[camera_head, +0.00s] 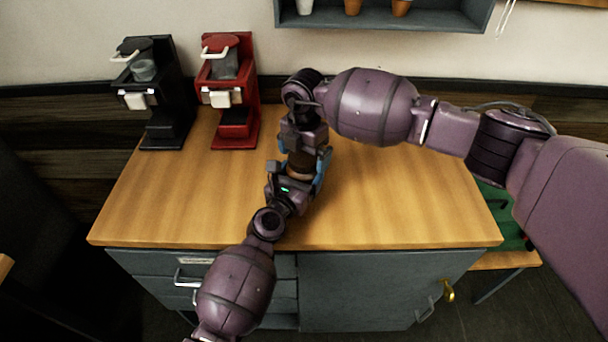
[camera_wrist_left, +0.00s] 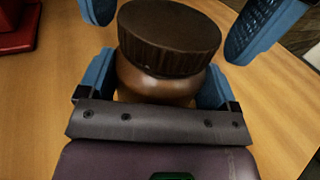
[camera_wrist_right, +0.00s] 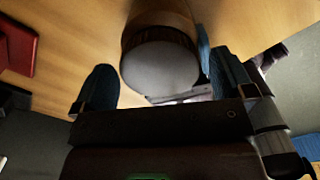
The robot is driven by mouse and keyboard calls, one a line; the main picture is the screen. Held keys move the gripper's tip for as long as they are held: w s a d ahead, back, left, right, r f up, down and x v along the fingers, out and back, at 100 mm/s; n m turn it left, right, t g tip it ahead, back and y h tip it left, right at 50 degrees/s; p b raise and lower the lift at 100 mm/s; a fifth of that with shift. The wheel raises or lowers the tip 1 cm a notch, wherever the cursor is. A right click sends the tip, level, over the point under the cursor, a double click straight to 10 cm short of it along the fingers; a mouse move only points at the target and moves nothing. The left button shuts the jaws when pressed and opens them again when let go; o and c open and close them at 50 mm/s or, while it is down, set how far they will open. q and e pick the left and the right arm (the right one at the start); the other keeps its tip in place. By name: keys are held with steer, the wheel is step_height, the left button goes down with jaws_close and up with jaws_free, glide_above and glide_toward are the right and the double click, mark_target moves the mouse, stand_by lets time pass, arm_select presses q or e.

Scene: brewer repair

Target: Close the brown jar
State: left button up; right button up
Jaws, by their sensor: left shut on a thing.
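The brown jar (camera_wrist_left: 155,88) stands upright on the wooden counter, with a dark brown ribbed lid (camera_wrist_left: 168,38) sitting on its mouth. I cannot tell whether the lid is screwed tight. My left gripper (camera_head: 297,178) is shut on the jar's body, with a blue finger on each side below the lid. My right gripper (camera_head: 304,148) comes from above. Its blue fingers stand apart on either side of the lid, with gaps visible in the left wrist view. In the right wrist view the lid's pale-lit top (camera_wrist_right: 160,68) lies between the open fingers. In the head view the arms hide most of the jar.
A black coffee machine (camera_head: 165,105) and a red coffee machine (camera_head: 240,110) stand at the counter's back left. A wall shelf (camera_head: 440,18) with several cups is above. The counter (camera_head: 400,200) is clear on the right and front left.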

steer(key=shift+r, duration=2.25)
steer(key=shift+c, duration=0.2)
